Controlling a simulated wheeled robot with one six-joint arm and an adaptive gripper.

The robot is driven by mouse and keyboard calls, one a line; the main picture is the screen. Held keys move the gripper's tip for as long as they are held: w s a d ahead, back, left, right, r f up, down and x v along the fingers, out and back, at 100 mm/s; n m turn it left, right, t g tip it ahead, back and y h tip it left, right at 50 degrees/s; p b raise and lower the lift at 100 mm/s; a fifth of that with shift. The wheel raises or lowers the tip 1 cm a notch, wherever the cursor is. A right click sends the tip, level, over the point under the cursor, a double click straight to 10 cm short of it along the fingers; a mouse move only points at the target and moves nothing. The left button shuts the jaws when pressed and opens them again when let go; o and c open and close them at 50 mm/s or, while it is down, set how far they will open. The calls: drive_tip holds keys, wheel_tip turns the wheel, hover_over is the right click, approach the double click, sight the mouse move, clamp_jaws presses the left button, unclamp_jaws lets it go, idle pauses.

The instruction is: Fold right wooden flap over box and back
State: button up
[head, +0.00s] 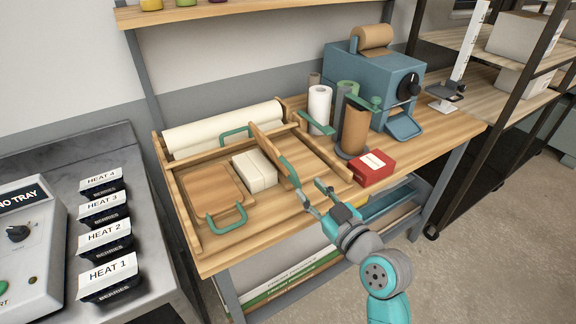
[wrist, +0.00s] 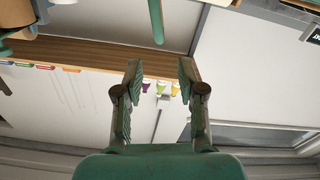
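The right wooden flap (head: 266,145) stands raised and tilted at the right side of the white box (head: 254,171). Its green handle (head: 289,170) is on the side facing away from the box. The box sits in the middle of the wooden folding frame (head: 183,207). The left flap (head: 207,187) lies flat, with a green handle (head: 228,219). My gripper (head: 311,190) is open and empty, just right of and below the raised flap, apart from it. In the wrist view my gripper (wrist: 160,72) shows two spread fingers with nothing between them.
A white paper roll (head: 225,127) lies behind the frame. A red box (head: 373,168), a brown roll (head: 354,130) and a blue machine (head: 372,80) stand to the right. Labelled trays (head: 107,275) sit on the left counter. The bench front right of my gripper has some bare room.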

sight(288, 163)
drive_tip(key=shift+m, duration=0.6)
drive_tip(key=x, duration=1.1)
clamp_jaws()
